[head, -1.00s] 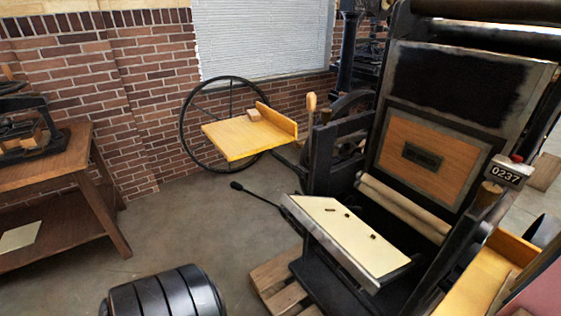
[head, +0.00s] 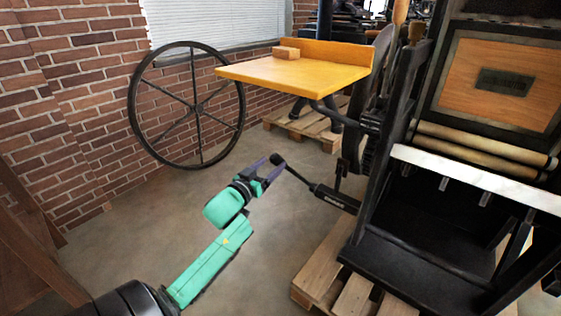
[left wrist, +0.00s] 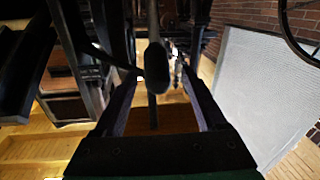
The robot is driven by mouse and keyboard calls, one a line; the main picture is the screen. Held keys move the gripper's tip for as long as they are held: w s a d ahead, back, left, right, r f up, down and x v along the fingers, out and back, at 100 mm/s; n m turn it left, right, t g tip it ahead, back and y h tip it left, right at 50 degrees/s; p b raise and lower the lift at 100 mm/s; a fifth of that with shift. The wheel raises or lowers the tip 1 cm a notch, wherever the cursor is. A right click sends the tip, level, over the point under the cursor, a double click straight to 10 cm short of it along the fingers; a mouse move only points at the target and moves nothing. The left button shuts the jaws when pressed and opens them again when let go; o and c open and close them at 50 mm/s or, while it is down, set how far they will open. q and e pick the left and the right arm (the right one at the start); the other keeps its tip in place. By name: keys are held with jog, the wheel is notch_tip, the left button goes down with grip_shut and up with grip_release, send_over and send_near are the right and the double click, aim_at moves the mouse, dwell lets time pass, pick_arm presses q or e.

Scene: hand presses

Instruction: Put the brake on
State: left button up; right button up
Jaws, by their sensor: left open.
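The brake lever (head: 300,177) is a thin black rod with a round dark knob at its free end. It sticks out to the left from the lower frame of the black hand press (head: 420,240). My left gripper (head: 270,170), with purple fingers, is open at the knob end. In the left wrist view the dark knob (left wrist: 157,66) shows between the two open fingers (left wrist: 157,88); I cannot tell whether they touch it. My right gripper is not in view.
A large spoked wheel (head: 187,105) is by the brick wall (head: 50,60). A wooden pallet (head: 330,262) lies under the press. The floor (head: 140,210) around my left arm is clear.

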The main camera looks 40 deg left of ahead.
aim_at(281, 157)
pick_arm(q)
jog(key=w, duration=0.2)
jog(key=w+b, duration=0.1)
jog(key=w, duration=0.2)
jog(key=shift+w+a, duration=0.2)
jog(key=shift+w, duration=0.15)
jog(key=shift+w+a, duration=0.1)
jog(key=shift+w, duration=0.3)
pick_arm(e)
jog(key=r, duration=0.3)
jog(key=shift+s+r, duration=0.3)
pick_arm(q)
grip_shut()
jog(key=shift+f, duration=0.1)
